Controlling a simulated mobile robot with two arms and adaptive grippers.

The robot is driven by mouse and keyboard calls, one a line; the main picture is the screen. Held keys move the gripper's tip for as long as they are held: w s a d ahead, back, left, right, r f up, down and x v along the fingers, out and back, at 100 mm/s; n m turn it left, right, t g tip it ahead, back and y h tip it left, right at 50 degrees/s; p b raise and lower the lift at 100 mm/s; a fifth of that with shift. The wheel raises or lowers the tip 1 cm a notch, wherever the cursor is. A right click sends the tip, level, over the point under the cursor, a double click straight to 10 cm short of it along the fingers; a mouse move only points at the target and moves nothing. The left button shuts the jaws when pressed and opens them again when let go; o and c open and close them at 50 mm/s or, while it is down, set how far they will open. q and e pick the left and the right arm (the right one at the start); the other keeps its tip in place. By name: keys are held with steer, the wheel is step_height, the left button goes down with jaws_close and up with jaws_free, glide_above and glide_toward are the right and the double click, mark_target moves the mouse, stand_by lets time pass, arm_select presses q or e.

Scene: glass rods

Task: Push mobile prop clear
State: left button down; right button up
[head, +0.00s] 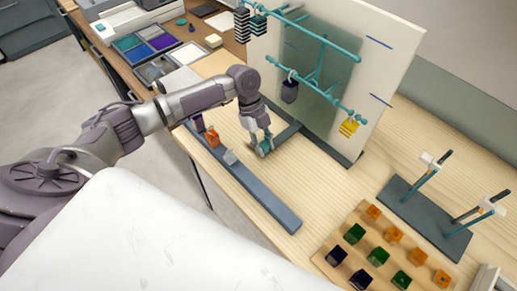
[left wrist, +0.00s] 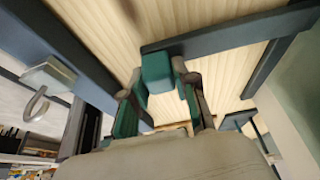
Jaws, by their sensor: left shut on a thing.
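My left gripper (head: 261,143) is low over the wooden table, shut on a teal block (head: 265,148). The block also shows between the fingertips in the left wrist view (left wrist: 157,73). It sits at the near end of a dark grey bar (head: 288,133) that runs back toward the foot of a white panel (head: 390,60). In front of the panel is a teal mobile (head: 320,77) with rods; a navy piece (head: 290,88) and a yellow striped piece (head: 349,127) hang from it. My right gripper is not in view.
A long blue-grey rail (head: 258,190) near the table's front edge carries an orange block (head: 212,137), a grey piece (head: 230,157) and a navy block (head: 198,123). A wooden tray (head: 365,235) of coloured cubes and a dark rod stand (head: 425,220) lie to the right.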

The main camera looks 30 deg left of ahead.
arm_select(q)
steer(key=shift+w+d, duration=0.1)
steer(key=shift+w, duration=0.3)
steer(key=shift+s+r, duration=0.1)
steer(key=shift+r, duration=0.05)
steer(key=c, duration=1.2)
jaws_free()
steer(key=o, duration=0.3)
steer(key=shift+w, duration=0.2)
steer(key=shift+s, duration=0.1)
steer(key=v, duration=1.1)
steer(key=shift+r, duration=0.35)
steer(key=shift+f, duration=0.1)
